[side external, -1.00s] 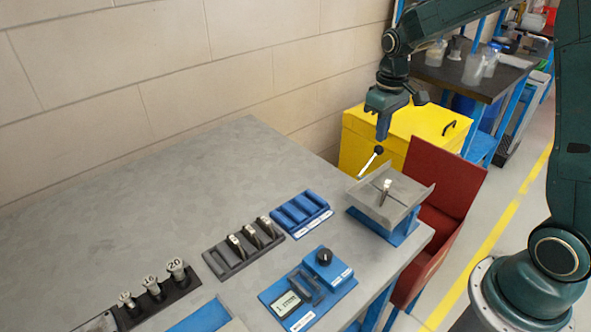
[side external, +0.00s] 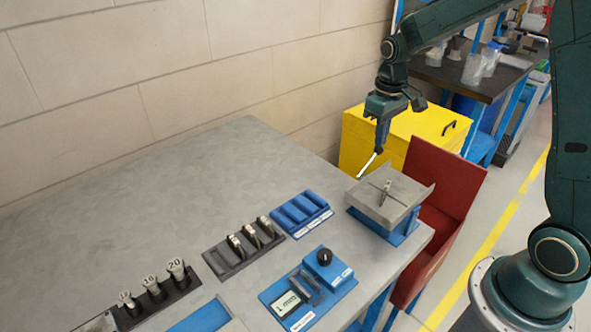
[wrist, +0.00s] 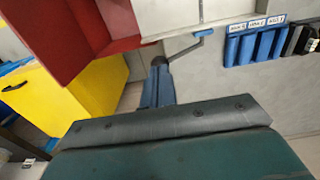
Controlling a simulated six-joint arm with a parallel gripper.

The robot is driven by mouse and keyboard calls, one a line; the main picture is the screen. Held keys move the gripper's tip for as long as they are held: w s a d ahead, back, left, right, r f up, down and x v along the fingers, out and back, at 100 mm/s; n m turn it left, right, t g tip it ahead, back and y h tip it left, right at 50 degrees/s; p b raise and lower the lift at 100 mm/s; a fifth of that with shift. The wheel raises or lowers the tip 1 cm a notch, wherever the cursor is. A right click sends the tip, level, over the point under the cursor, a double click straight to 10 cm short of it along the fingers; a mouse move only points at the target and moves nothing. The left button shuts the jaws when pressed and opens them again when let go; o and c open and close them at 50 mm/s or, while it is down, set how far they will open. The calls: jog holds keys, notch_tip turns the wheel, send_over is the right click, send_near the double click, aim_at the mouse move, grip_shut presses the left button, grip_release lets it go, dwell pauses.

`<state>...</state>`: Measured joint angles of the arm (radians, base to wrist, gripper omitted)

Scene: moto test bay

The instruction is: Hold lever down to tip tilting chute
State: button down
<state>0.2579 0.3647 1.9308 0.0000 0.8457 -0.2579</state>
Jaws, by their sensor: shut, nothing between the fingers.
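The tilting chute is a grey tray (side external: 405,205) on a blue base (side external: 388,232) at the table's right edge. A small grey piece (side external: 385,188) is on the tray. The lever (side external: 367,166) is a thin pale rod slanting up from the chute's back side; its black knob is largely masked by my fingertips. My gripper (side external: 380,148) is shut and empty, pointing down with its tips at the knob, apparently touching it. In the wrist view the fingers (wrist: 159,80) meet the end of the lever (wrist: 188,48), beside the pale tray (wrist: 180,14).
A red bin (side external: 445,190) stands against the chute's far right side. A yellow cabinet (side external: 410,125) stands behind the lever. A blue rack (side external: 301,213), a dark rack (side external: 243,250) and a blue device (side external: 308,290) are on the table. The table's back left is clear.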

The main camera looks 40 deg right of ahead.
aim_at(381, 149)
jog(key=shift+f, duration=0.5)
jog(key=shift+d+f, duration=0.35)
jog(key=shift+f, duration=0.5)
dwell(1.1)
jog(key=shift+d+f, duration=0.25)
jog(key=shift+f, duration=0.9)
dwell(0.9)
jog(key=shift+r, duration=4.5)
jog(key=shift+r, duration=0.1)
